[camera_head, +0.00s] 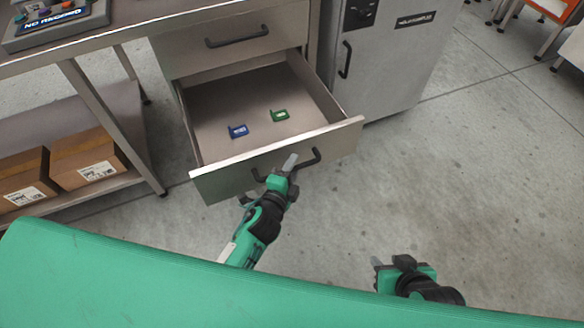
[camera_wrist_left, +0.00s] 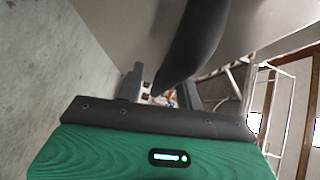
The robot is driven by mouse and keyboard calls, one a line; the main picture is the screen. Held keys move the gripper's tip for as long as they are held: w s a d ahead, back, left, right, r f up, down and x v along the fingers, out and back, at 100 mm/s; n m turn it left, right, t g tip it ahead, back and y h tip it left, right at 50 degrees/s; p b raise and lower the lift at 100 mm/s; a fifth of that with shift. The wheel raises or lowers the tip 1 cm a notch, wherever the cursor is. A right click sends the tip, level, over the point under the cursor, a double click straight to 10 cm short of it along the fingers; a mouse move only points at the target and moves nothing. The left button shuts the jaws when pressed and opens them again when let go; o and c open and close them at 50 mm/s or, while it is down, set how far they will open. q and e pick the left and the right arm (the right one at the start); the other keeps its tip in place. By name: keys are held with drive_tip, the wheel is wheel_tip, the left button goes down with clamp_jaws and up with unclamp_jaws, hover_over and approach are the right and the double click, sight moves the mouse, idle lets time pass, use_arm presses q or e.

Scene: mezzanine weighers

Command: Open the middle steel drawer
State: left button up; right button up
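The steel drawer (camera_head: 215,183) below the closed upper drawer stands pulled far out, its inside in plain view. A blue tag-like piece (camera_head: 238,131) and a green one (camera_head: 280,115) lie on its floor. Its dark bar handle (camera_head: 309,160) is on the front. My left gripper (camera_head: 283,172) is at this handle. In the left wrist view the dark handle (camera_wrist_left: 198,40) runs down between my fingers, which stand apart with a gap showing beside it. My right gripper (camera_head: 391,264) is low over the floor, away from the drawer; its finger gap is unclear.
The closed upper drawer (camera_head: 236,41) is under the bench top. A grey cabinet (camera_head: 385,65) stands right of the drawers. Cardboard boxes (camera_head: 88,158) sit on a low shelf at left. Open concrete floor lies to the right.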

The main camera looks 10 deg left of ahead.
use_arm(q)
drive_tip(key=v, duration=1.3)
drive_tip(key=shift+s, duration=0.4)
use_arm(e)
drive_tip(key=shift+s+d+g, duration=0.25)
drive_tip(key=shift+d+g, duration=0.05)
drive_tip(key=shift+d, duration=0.1)
use_arm(q)
drive_tip(key=shift+a, duration=0.1)
use_arm(e)
drive_tip(key=shift+s, duration=0.1)
